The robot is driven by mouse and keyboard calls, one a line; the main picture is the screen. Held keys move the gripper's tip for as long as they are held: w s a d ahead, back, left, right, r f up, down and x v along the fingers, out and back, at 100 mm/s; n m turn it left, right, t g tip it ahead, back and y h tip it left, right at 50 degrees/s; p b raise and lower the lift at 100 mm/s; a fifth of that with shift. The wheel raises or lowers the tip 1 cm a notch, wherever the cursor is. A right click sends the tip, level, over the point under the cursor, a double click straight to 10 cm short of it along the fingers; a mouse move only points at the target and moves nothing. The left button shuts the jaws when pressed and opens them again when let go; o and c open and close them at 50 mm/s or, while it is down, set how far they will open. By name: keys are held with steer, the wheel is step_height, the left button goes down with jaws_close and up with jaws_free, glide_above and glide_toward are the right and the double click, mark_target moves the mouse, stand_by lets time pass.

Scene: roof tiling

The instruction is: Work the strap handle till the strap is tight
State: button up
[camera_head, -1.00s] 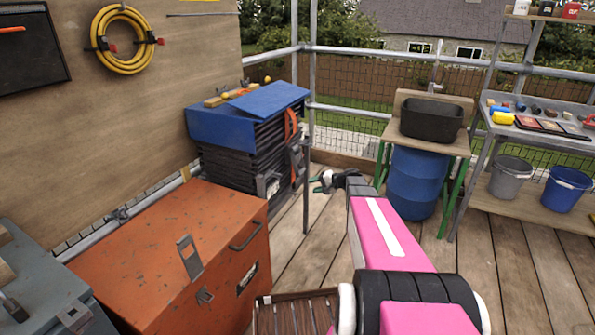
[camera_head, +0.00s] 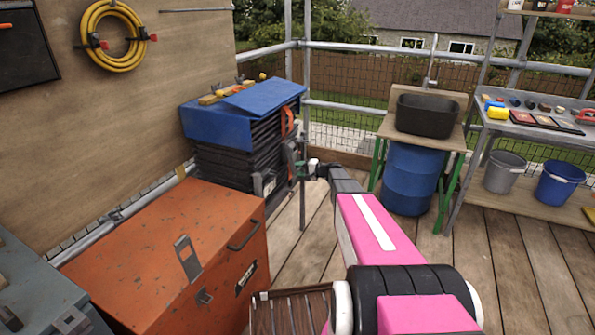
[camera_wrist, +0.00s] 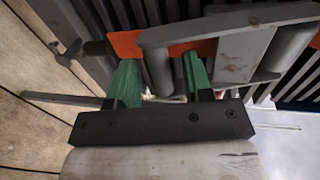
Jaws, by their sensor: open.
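The orange strap (camera_head: 287,122) runs down the side of a stack of dark slats (camera_head: 240,165) with a blue cover (camera_head: 245,110) on top. In the wrist view the strap (camera_wrist: 125,44) passes behind the grey metal strap handle (camera_wrist: 235,50). My gripper (camera_head: 303,170) is right at the stack's near right side, in front of the strap. In the wrist view its green fingers (camera_wrist: 160,82) are apart, with a grey side bar of the handle showing between or just beyond them. I cannot tell whether they touch it.
An orange chest (camera_head: 170,245) stands in front of the stack, at left. A thin grey post (camera_head: 302,205) stands beside the stack. A blue barrel (camera_head: 409,180) and a bench with a black tub (camera_head: 426,115) are to the right.

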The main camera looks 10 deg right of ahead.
steer(key=shift+w+a+f, duration=0.1)
steer(key=shift+w+a, duration=0.25)
steer(key=shift+a, duration=0.2)
jaws_close()
steer(key=shift+s+d, duration=0.1)
steer(key=s+d+r+g+h, duration=0.2)
steer(key=d+r+g+h, duration=0.1)
steer(key=r+h, duration=0.2)
steer(key=s+d+r+g+h, duration=0.2)
steer(key=d+r+g+h, duration=0.2)
steer(key=r+h, duration=0.1)
steer(key=shift+s+r+h, duration=0.25)
steer(key=shift+r+h, duration=0.05)
steer(key=shift+r, duration=0.3)
